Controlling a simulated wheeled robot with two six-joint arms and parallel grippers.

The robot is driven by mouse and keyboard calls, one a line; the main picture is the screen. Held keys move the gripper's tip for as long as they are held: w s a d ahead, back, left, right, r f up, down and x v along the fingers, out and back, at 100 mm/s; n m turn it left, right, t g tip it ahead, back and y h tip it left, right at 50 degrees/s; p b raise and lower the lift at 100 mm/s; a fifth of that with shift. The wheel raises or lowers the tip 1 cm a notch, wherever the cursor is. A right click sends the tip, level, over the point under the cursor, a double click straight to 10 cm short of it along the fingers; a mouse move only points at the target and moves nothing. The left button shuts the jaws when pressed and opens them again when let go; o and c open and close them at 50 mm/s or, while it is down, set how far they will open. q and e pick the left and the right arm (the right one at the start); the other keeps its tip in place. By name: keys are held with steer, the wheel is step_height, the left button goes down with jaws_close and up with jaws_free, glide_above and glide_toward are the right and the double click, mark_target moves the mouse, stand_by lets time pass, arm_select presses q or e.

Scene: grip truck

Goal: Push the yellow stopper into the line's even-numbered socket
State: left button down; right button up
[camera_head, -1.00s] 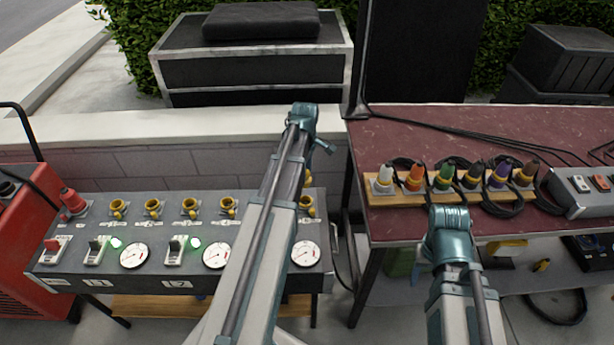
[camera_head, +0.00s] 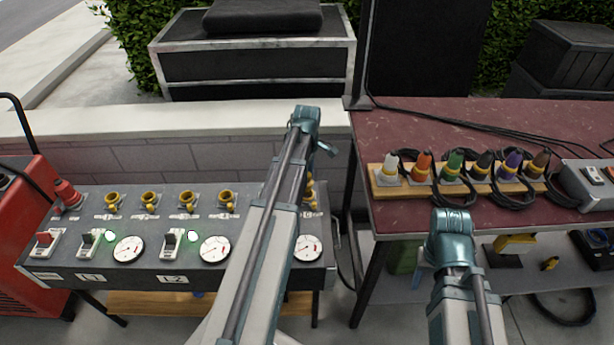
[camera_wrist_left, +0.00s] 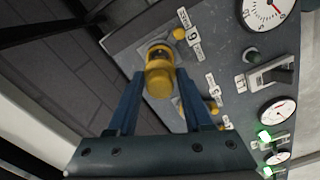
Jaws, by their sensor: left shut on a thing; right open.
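The yellow stopper (camera_wrist_left: 160,80) is held between the two blue fingers of my left gripper (camera_wrist_left: 155,92) in the left wrist view. It is in line with a yellow-rimmed socket (camera_wrist_left: 157,50) just beyond its end; I cannot tell whether it is inside. The nearby label (camera_wrist_left: 193,36) reads as 6 or 9. In the head view my left forearm hides this gripper and part of the socket row on the grey panel (camera_head: 60,220). My right gripper (camera_head: 418,279) is open, low beside the red-topped table, mostly hidden by its own arm.
Several yellow-capped sockets (camera_head: 150,200) line the panel, above switches (camera_head: 172,242) and white gauges (camera_head: 215,249). The red-topped table (camera_head: 420,125) at right carries a wooden strip (camera_head: 378,191) of coloured plugs with black cables. A red machine (camera_head: 25,240) stands at far left.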

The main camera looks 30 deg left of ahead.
arm_select(q)
steer(key=shift+f, duration=0.25)
stand_by(0.4)
steer(key=shift+f+b, duration=0.25)
steer(key=shift+b, duration=0.25)
steer(key=shift+f+b, duration=1.9)
steer(key=shift+f, duration=0.05)
stand_by(1.3)
jaws_free()
steer(key=shift+r, duration=0.15)
steer(key=shift+r+p, duration=2.45)
steer(key=shift+p, duration=0.1)
steer(key=shift+s+f, duration=0.1)
